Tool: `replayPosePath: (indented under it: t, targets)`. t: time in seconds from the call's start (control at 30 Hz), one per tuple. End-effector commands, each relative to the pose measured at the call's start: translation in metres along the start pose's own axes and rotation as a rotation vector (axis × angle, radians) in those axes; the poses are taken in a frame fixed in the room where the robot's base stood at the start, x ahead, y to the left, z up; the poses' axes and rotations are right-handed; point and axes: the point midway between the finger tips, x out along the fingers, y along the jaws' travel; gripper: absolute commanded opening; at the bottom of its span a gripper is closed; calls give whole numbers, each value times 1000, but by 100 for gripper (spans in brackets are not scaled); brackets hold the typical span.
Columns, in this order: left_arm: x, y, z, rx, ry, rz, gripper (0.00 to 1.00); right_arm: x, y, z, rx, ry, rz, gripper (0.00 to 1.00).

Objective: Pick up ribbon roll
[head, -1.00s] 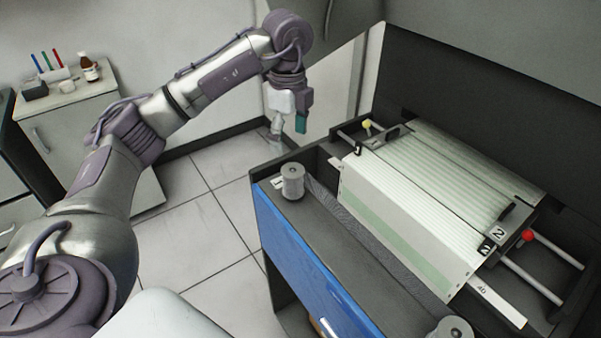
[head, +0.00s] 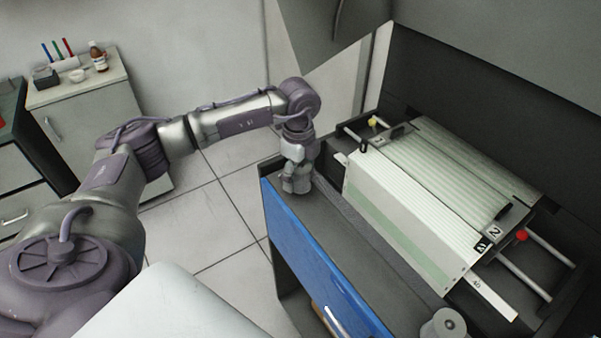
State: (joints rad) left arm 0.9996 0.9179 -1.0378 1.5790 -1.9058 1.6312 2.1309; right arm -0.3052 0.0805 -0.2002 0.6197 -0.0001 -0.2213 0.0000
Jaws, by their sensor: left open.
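One grey ribbon roll (head: 444,325) stands upright at the near right corner of the machine's dark top, partly cut off by the lower picture edge. A second roll's place, at the far left end of that top, is covered by my left gripper (head: 297,184), so I cannot clearly tell roll from fingers there. My left gripper points down at this spot with its jaws open. Whether the fingers touch the roll cannot be told. A dark ribbon (head: 385,243) runs along the top between the two ends. My right gripper is not in view.
A pale stack of cards (head: 420,205) lies in the machine beside the ribbon, between metal rails, with a red knob (head: 521,236) and a yellow knob (head: 374,121). A blue panel (head: 315,265) fronts the machine. A cabinet (head: 85,120) with small items stands far left.

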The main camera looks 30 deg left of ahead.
Motion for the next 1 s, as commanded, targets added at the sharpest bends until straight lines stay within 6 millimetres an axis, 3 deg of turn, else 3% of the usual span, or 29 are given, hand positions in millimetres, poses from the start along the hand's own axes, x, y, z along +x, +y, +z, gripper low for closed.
replayPosePath:
  t: [0.13, 0.53, 0.8, 1.0]
  targets:
    - [0, 0, 0, 0, 0, 0, 78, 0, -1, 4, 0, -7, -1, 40]
    - [0, 0, 0, 0, 0, 0, 12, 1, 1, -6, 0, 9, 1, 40]
    - [-4, -1, 0, 0, 1, -2, 12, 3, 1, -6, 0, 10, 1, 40]
    - [-33, -2, -1, 0, 1, -6, 12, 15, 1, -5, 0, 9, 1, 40]
